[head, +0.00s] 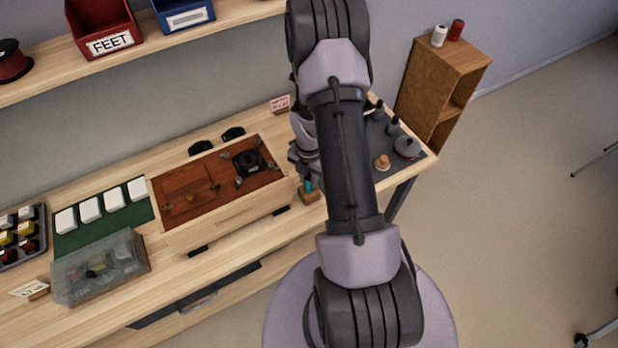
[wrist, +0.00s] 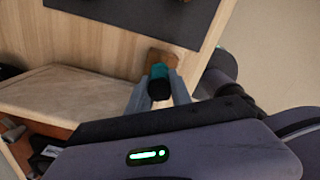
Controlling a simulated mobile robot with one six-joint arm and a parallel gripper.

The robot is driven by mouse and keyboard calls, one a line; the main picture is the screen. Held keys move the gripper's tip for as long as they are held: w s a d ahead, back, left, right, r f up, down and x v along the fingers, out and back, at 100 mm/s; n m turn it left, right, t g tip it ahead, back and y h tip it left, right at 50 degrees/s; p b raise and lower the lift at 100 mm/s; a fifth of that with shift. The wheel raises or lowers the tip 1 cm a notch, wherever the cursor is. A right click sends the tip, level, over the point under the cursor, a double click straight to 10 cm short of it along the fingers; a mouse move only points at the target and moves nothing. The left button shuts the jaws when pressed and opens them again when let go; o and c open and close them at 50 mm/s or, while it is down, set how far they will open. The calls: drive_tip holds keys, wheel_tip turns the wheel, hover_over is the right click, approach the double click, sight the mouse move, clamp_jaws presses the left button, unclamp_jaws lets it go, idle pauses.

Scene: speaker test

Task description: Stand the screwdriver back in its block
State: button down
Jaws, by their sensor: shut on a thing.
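The screwdriver has a teal and black handle (wrist: 158,82); in the wrist view I look down on its black end. My gripper (wrist: 160,90) is shut on this handle, one grey finger on each side. The small brown wooden block (wrist: 161,58) shows just beyond the handle. In the head view the block (head: 310,194) stands on the bench right of the speaker box, with the teal handle (head: 308,184) over it. My arm hides most of the gripper there. The shank is hidden, so I cannot tell whether it is in the block.
The speaker box (head: 225,212) with its brown panel stands left of the block. A dark mat (head: 416,160) with several small items, including a wooden knob (head: 382,162), lies to the right. A clear-lidded box (head: 100,268) stands at the left.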

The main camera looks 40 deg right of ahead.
drive_tip(key=shift+f, duration=0.15)
drive_tip(key=c, duration=1.1)
unclamp_jaws()
wheel_tip(320, 180, up, 18)
drive_tip(key=f+p, duration=0.1)
drive_tip(key=p, duration=0.2)
drive_tip(key=s+a+r+m+t+b, duration=0.1)
drive_tip(key=a+r+m+t+b, duration=0.1)
drive_tip(key=a+r+m+b, duration=0.45)
drive_tip(key=s+a+r+m+t+b, duration=0.1)
drive_tip(key=a+m+b, duration=0.4)
drive_tip(key=a, duration=0.4)
drive_tip(key=s+a+m+t+b, duration=0.1)
drive_tip(key=s+a+m, duration=0.2)
drive_tip(key=a+m, duration=0.1)
drive_tip(key=s+a+m+t+y+b, duration=0.1)
drive_tip(key=s+a+m+b, duration=0.1)
drive_tip(key=s+a+m, duration=0.1)
drive_tip(key=s+a+m+y+b, duration=0.1)
drive_tip(key=s+a+m+b, duration=0.1)
drive_tip(key=s+a+m, duration=0.2)
drive_tip(key=shift+s+a+m+t, duration=0.15)
drive_tip(key=shift+a+m+t, duration=0.05)
drive_tip(key=shift+m, duration=0.65)
drive_tip(key=shift+s+a+m+t, duration=0.1)
drive_tip(key=shift+a+m+t, duration=0.1)
drive_tip(key=shift+m, duration=0.6)
